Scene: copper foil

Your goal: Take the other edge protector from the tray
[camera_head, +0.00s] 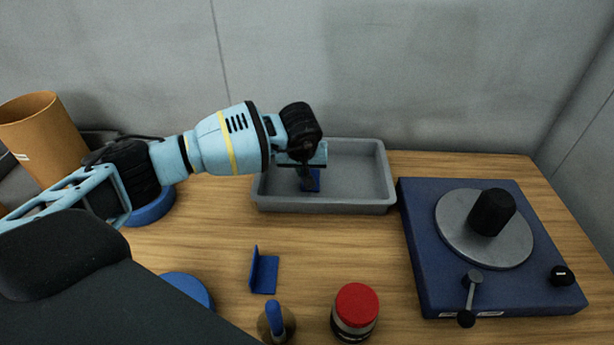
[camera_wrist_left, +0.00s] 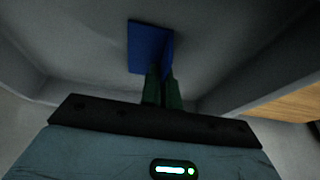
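A blue L-shaped edge protector (camera_head: 316,176) is in the grey tray (camera_head: 345,208), partly hidden behind my left gripper (camera_head: 308,184). In the left wrist view the protector (camera_wrist_left: 148,46) shows one broad face and one flange nearly edge-on. The left gripper's fingers (camera_wrist_left: 162,78) are close together there, with the thin flange between them. The gripper points down into the tray. Whether the protector still touches the tray floor is hard to tell. Another blue edge protector (camera_head: 264,272) stands on the wooden table in front of the tray. My right gripper is not in view.
A blue machine with a grey disc (camera_head: 510,250) and black knob stands right of the tray. A red-capped jar (camera_head: 356,306) and a blue-handled tool (camera_head: 275,320) are at the front. A brown cylinder (camera_head: 45,135) is at the left. The table between tray and jar is mostly clear.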

